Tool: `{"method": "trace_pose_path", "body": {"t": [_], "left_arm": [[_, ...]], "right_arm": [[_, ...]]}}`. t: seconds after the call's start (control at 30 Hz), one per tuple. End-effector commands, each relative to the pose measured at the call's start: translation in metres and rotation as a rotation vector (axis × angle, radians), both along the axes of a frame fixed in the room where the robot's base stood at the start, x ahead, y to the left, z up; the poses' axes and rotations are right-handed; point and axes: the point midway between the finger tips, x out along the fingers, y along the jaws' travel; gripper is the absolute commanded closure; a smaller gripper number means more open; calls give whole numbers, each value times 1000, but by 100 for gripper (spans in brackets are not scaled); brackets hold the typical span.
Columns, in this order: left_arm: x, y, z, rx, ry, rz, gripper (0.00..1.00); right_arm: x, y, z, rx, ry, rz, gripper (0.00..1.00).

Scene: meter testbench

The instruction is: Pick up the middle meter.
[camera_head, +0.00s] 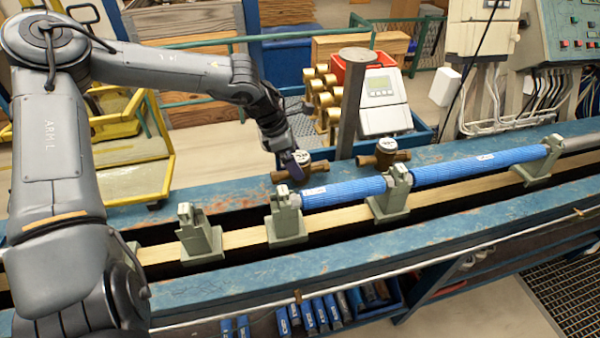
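Two brass meters with round dials are in view on the blue bench top. One meter (303,170) stands left of centre, and another (386,153) stands to its right. Any meter further left would be hidden behind my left arm, so I cannot confirm which is the middle one. My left gripper (291,160) points down at the left of these two meters, close above or beside it. Its fingers overlap the meter's left part, and contact is unclear. The fingers are too small and dark to show their opening. My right gripper is not in view.
Blue ribbed pipes (345,191) and grey-green clamps (286,217) line the rail in front of the meters. A grey post (352,105) and a white display unit (384,110) stand behind. Several brass fittings (322,98) are stacked behind the gripper.

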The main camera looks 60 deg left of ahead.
Motion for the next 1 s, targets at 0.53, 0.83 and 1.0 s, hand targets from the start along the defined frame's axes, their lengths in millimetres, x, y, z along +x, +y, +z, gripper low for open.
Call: {"method": "trace_pose_path", "body": {"t": [0.53,0.83,1.0], "left_arm": [[16,-4,-32,0,0,0,6],[16,-5,-32,-1,0,0,42],[16,-5,-32,-1,0,0,68]], "right_arm": [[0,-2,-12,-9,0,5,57],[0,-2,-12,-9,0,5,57],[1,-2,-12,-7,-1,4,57]]}}
